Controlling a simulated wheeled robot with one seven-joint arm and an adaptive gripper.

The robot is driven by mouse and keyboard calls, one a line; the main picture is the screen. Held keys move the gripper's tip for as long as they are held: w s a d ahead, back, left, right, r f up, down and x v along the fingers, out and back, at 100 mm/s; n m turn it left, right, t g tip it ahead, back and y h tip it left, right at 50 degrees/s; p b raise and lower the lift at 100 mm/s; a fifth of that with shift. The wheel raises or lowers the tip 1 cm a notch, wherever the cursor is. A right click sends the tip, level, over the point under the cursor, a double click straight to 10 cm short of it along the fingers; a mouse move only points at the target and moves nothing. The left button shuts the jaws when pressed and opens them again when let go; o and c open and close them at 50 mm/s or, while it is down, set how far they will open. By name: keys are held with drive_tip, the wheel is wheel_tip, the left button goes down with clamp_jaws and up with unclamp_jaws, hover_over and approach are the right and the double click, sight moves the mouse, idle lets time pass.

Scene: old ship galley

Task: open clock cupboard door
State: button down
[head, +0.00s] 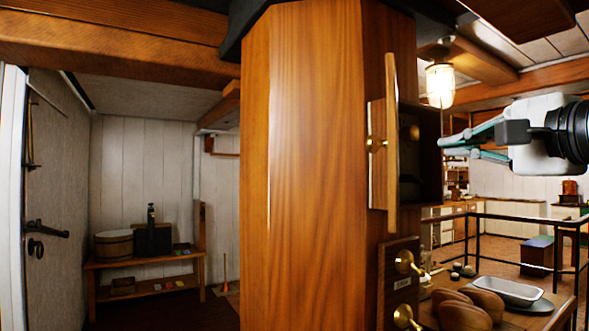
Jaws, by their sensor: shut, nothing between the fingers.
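The clock cupboard is set in the right side of a large wooden column. Its door (391,190) stands open and is seen nearly edge-on, jutting out from the column. A brass knob (375,143) shows on the left of the door. To the right of the door is the dark cupboard opening (425,150), with its inside mostly in shadow. My gripper (443,147) is shut and empty. It reaches in from the right, with its teal fingertips pointing left near the right edge of the opening, apart from the door in the picture. I cannot tell its depth.
The wooden column (305,170) fills the middle. Below the cupboard are drawers with brass handles (403,262). A table at lower right holds brown loaves (486,302) and a metal tin (507,291). A lit lamp (440,85) hangs above; a black railing (515,217) stands behind.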

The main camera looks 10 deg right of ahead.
drive_tip(key=shift+w+a+f+b, duration=0.1)
drive_tip(key=shift+w+a+b, duration=0.1)
drive_tip(key=shift+a, duration=0.25)
drive_tip(key=shift+w+a+f+b, duration=0.1)
drive_tip(key=shift+a+b, duration=0.05)
drive_tip(key=shift+a, duration=0.3)
